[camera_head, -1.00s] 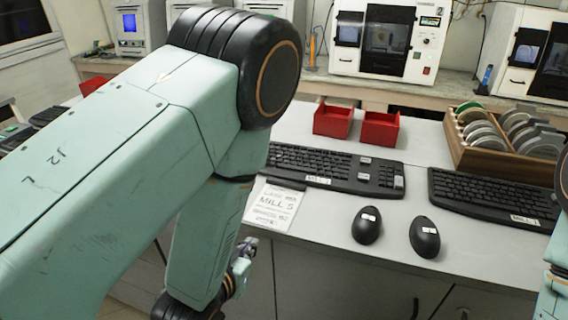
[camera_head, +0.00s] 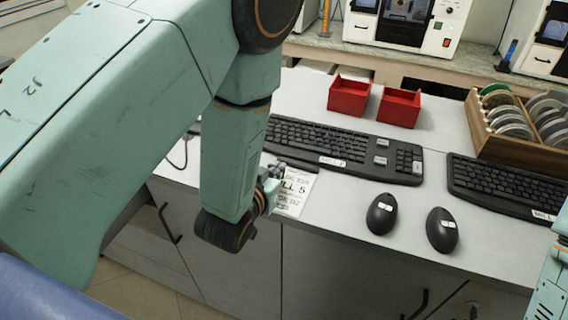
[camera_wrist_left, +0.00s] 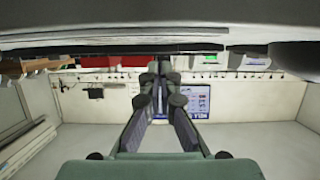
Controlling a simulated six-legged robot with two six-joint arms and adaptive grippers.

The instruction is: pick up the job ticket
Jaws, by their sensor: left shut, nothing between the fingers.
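The job ticket (camera_head: 296,194) is a white printed card lying on the desk at its front edge, just in front of the left keyboard. Part of its left side is hidden behind my left gripper (camera_head: 275,181). My left gripper is at the ticket's left side, near the desk's front edge. I cannot tell from the head view whether it touches the card. In the left wrist view my left gripper's fingers (camera_wrist_left: 161,76) are together and empty, and I cannot make out the ticket there. My right gripper is not in view.
The left keyboard (camera_head: 342,148) is just behind the ticket. Two black mice (camera_head: 381,214) are to its right. Red bins (camera_head: 349,96) and a wooden rack of discs (camera_head: 520,142) stand farther back. The desk front drops to cabinet doors (camera_head: 340,265).

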